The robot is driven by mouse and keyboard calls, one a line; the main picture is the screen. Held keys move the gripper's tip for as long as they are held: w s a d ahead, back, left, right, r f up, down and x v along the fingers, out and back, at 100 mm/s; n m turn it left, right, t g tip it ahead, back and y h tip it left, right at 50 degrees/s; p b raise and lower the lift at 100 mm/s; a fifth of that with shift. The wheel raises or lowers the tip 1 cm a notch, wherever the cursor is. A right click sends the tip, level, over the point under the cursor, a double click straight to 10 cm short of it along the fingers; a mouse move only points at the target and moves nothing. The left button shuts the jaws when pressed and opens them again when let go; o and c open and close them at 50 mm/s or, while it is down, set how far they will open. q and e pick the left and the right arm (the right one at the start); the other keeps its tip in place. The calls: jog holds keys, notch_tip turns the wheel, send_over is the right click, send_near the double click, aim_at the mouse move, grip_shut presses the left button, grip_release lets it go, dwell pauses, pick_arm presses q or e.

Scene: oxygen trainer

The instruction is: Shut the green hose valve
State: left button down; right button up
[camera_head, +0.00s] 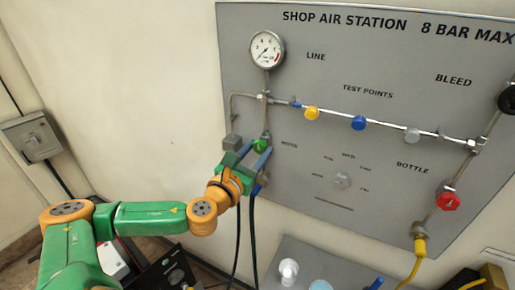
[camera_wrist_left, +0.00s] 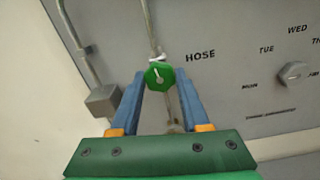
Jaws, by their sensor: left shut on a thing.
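The green hose valve (camera_head: 260,146) is a round knob on a vertical pipe at the left of the grey panel. In the left wrist view the green knob (camera_wrist_left: 159,75) shows a small white mark on its face, just left of the word HOSE. My left gripper (camera_head: 257,152) reaches it from below and in front, with its blue fingers shut on the knob, one on each side. In the left wrist view the left gripper's fingertips (camera_wrist_left: 161,77) flank the knob. My right gripper is not in view.
A gauge (camera_head: 267,49) sits above the valve. Yellow (camera_head: 311,113), blue (camera_head: 358,123) and grey (camera_head: 411,134) test-point knobs line the pipe to the right. A red knob (camera_head: 447,201) is at lower right, and a black knob (camera_head: 508,99) at the right edge. Dark hoses hang below my gripper.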

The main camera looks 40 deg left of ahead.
pick_arm(q)
jog(key=shift+f+m, duration=0.2)
jog(key=shift+m, duration=0.7)
jog(key=shift+c, duration=1.9)
grip_release()
jog(key=shift+r, duration=0.1)
